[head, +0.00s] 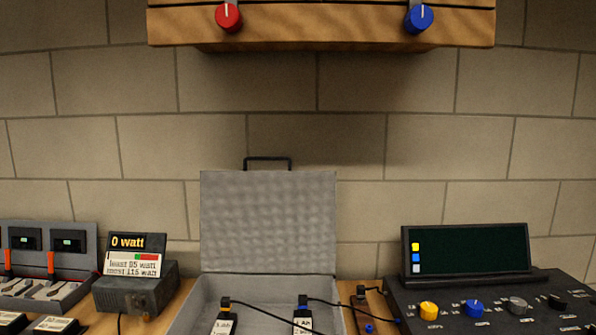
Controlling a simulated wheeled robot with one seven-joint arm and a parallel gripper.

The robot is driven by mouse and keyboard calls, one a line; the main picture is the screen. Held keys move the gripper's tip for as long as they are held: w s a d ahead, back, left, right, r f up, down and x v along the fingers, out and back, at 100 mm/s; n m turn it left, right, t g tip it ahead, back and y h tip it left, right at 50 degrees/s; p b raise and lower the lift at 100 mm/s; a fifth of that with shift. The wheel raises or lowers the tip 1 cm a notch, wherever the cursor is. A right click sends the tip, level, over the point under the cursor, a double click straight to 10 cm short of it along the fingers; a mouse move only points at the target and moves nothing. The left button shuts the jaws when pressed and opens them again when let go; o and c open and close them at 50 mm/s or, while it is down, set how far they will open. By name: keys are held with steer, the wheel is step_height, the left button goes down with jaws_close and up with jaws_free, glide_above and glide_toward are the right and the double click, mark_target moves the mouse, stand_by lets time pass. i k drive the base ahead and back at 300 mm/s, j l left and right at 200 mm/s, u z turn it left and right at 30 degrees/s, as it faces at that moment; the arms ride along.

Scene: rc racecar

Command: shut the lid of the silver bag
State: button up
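The silver bag is an open grey case on the wooden table, at the bottom centre of the head view. Its lid (268,222) stands upright at the back, with a dark handle (267,160) on its top edge. The open base (203,296) holds two dark battery-like blocks with white labels, one at the left (224,320) and one at the right (302,316). Black cables run from both toward the right. The front of the base is cut off by the picture's lower edge. My gripper is not in view.
Left of the case are a meter reading "0 watt" (137,275) and a grey charger-like unit (50,262). To the right is a dark console (480,290) with a screen and knobs. A wooden shelf with red and blue knobs (320,25) hangs above.

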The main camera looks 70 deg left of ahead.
mark_target(251, 222)
steer(key=j+u, duration=0.15)
steer(key=u, duration=1.3)
steer(key=i+j+u, duration=0.25)
steer(key=i+j, duration=0.25)
